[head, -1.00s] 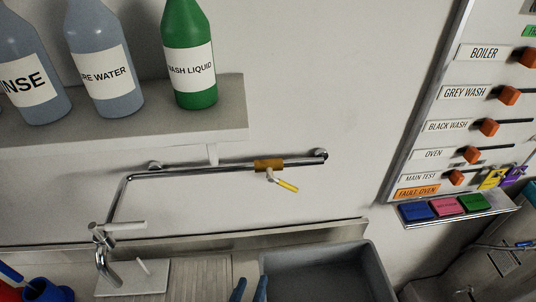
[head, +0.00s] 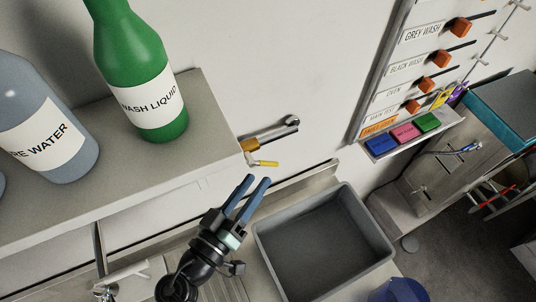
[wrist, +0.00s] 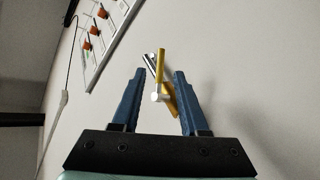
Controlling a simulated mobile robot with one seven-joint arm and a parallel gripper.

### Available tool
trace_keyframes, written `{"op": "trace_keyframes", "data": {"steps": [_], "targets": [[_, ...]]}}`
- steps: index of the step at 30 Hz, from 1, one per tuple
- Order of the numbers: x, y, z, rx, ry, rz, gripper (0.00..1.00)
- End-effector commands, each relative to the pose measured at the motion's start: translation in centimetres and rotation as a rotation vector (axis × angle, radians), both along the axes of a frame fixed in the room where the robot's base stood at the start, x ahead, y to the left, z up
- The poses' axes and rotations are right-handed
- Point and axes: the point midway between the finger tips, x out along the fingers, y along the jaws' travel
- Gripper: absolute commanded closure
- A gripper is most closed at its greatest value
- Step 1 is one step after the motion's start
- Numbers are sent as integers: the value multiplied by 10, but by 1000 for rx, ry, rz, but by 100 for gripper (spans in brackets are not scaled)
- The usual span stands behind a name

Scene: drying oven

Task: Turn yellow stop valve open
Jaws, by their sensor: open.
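The yellow stop valve (head: 250,146) sits on a chrome pipe fixed to the wall, just right of the shelf's end. Its yellow lever (head: 265,163) sticks out from the valve on a pale stem. My gripper (head: 256,185) is open and empty, below and slightly left of the lever, its blue fingers pointing up towards it. In the wrist view the yellow lever (wrist: 161,66) and its white stem end (wrist: 156,97) appear between the two blue fingers, further off. I see no contact between the fingers and the lever. The shelf hides the pipe's left part in the head view.
A shelf (head: 215,120) with a green wash liquid bottle (head: 140,75) and a pure water bottle (head: 45,125) stands left of the valve. A switch panel (head: 395,75) hangs at the right. The wall between is clear.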

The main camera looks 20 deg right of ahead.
Motion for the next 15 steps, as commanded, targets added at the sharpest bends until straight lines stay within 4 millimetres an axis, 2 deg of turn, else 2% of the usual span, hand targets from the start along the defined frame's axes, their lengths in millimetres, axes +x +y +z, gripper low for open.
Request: {"op": "trace_keyframes", "data": {"steps": [1,6,15], "targets": [[6,-10,5,0,1,-5,56],[23,-35,3,2,2,-3,56],[36,-52,0,1,1,0,56]]}}
